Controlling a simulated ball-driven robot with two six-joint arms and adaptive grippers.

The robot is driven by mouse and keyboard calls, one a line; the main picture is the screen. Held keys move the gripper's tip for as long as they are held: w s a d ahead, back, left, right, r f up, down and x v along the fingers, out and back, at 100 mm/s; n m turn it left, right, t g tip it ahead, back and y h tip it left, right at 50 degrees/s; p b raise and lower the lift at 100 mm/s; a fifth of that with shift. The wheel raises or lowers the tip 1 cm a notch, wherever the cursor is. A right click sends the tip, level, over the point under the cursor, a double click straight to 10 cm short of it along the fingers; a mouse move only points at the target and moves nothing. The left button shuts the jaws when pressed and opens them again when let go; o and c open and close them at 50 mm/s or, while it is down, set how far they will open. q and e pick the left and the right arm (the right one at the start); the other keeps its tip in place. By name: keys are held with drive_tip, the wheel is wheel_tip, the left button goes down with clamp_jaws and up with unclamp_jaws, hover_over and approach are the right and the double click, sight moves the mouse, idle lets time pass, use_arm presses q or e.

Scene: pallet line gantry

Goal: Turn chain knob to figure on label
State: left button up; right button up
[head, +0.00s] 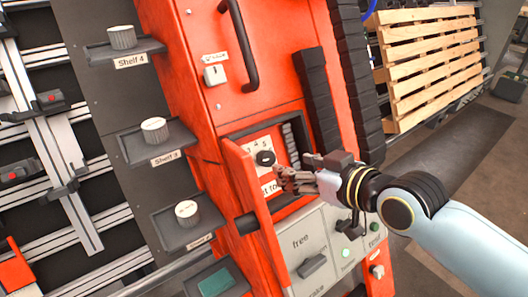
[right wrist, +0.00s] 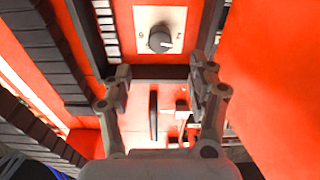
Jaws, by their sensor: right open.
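The chain knob (head: 265,158) is a small dark round knob on a white dial plate (head: 256,145) inside a recess of the orange cabinet. A 5 can be read on the plate beside the knob. In the right wrist view the knob (right wrist: 160,39) looks grey and sits beyond the fingertips. A white label (head: 271,187) below the dial is partly covered; its figure cannot be read. My right gripper (head: 288,179) is just below and right of the knob, apart from it. In the wrist view its jaws (right wrist: 161,82) are spread and empty. My left gripper is out of view.
An orange door (head: 251,196) stands open at the recess's left edge. A black handle (head: 243,50) and dark chain (head: 319,97) are above and beside it. A grey panel (head: 301,240) lies below. Shelves with white-topped knobs (head: 155,130) stand left; wooden pallets (head: 430,60) stand right.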

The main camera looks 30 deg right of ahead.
sight(269, 159)
drive_tip(key=x, duration=1)
drive_tip(key=shift+w+a+f+b, duration=0.1)
drive_tip(key=shift+w+f+b, duration=0.1)
drive_tip(key=shift+w+b, duration=0.15)
drive_tip(key=shift+c, duration=0.4)
drive_tip(key=c, duration=1.1)
drive_tip(key=shift+r+m+p, duration=0.25)
drive_tip(key=shift+m+p, duration=1.55)
drive_tip(key=shift+p, duration=0.15)
drive_tip(key=m+p, duration=0.2)
drive_tip(key=m, duration=0.1)
drive_tip(key=shift+h, duration=0.3)
drive_tip(key=shift+f+m+p, duration=0.15)
drive_tip(key=shift+m+p, duration=0.65)
drive_tip(key=shift+p, duration=0.05)
